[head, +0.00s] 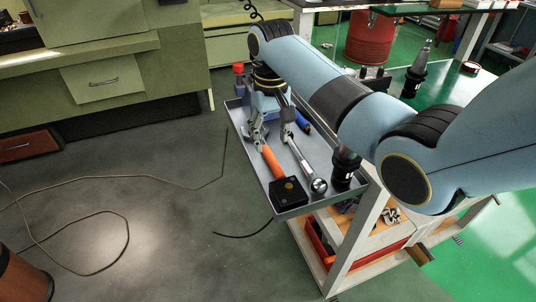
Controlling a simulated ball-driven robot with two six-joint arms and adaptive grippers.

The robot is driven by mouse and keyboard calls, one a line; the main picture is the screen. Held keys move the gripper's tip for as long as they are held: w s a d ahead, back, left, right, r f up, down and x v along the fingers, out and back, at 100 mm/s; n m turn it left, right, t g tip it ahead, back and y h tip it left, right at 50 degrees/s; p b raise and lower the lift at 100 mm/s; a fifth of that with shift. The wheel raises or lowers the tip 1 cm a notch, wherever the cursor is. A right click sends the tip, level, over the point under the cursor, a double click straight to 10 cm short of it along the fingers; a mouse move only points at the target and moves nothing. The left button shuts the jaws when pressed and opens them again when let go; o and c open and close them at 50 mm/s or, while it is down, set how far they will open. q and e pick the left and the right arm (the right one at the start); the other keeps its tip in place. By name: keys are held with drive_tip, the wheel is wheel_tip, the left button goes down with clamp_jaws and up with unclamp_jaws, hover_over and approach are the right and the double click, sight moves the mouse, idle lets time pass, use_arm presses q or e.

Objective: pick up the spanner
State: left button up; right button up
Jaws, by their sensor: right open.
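My right gripper (272,134) reaches down over the grey tray on top of the cart, its two fingers spread apart and nothing seen between them. A long silver tool (303,161) with a round end lies in the tray, running from the right finger towards the front; it may be the spanner, but I cannot tell for sure. An orange-handled tool (272,161) lies beside it on the left, its metal head near the left finger. The fingers hide part of the tray and the tools' far ends. My left gripper is out of view.
A blue cylinder (303,122) and a red-capped item (238,69) are farther back. A cable (130,215) lies on the floor.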

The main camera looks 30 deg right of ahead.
sight(271, 155)
wheel_tip(271, 155, down, 6)
drive_tip(key=shift+w+d, duration=0.1)
drive_tip(key=shift+w, duration=0.05)
drive_tip(key=shift+c, duration=0.4)
clamp_jaws()
drive_tip(key=shift+r, duration=0.1)
